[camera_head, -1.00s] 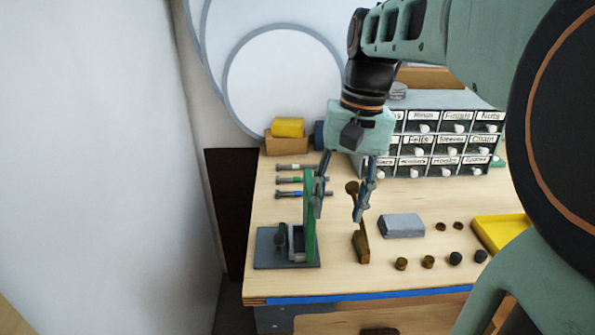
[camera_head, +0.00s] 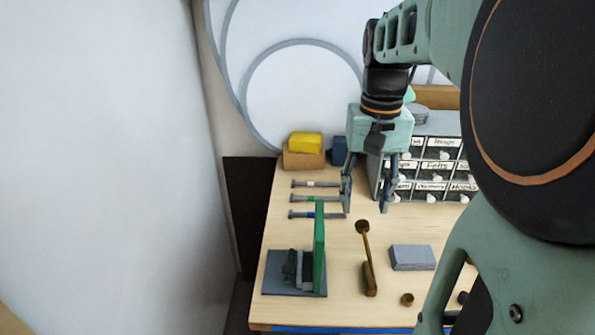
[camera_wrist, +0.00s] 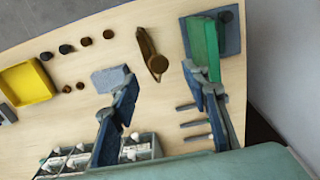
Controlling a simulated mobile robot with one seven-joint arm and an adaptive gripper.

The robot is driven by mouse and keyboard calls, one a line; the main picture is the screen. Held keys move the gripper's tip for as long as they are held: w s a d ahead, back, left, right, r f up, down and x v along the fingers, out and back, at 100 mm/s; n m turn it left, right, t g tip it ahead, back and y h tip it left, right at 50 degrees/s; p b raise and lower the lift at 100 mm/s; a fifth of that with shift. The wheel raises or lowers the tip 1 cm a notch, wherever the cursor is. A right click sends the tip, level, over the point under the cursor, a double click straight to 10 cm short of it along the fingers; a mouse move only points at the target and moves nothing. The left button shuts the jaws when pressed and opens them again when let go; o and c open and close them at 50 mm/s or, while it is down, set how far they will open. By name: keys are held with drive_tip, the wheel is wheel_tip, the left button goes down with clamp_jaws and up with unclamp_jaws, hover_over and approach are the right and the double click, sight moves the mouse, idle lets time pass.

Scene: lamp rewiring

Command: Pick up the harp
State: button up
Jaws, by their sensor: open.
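In the wrist view the piece (camera_wrist: 147,45) lies ahead of the fingers, with a curved thin part and the disc nearest me. My gripper (camera_head: 366,210) is open and empty, above the bench and just behind the piece in the head view. In the wrist view its fingers (camera_wrist: 157,85) are spread wide with nothing between them.
A green plate (camera_head: 319,250) stands upright in a grey vise at left. Several screwdriver-like tools (camera_head: 318,198) lie behind it. A grey block (camera_head: 412,257) sits right of the piece. A labelled drawer cabinet (camera_head: 430,170) stands behind. A yellow tray (camera_wrist: 25,85) shows in the wrist view.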

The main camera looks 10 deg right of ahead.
sight(363, 223)
wheel_tip(363, 223, down, 7)
drive_tip(key=shift+s+d+f, duration=0.1)
drive_tip(key=shift+f, duration=0.1)
idle(0.3)
drive_tip(key=shift+c, duration=0.6)
clamp_jaws()
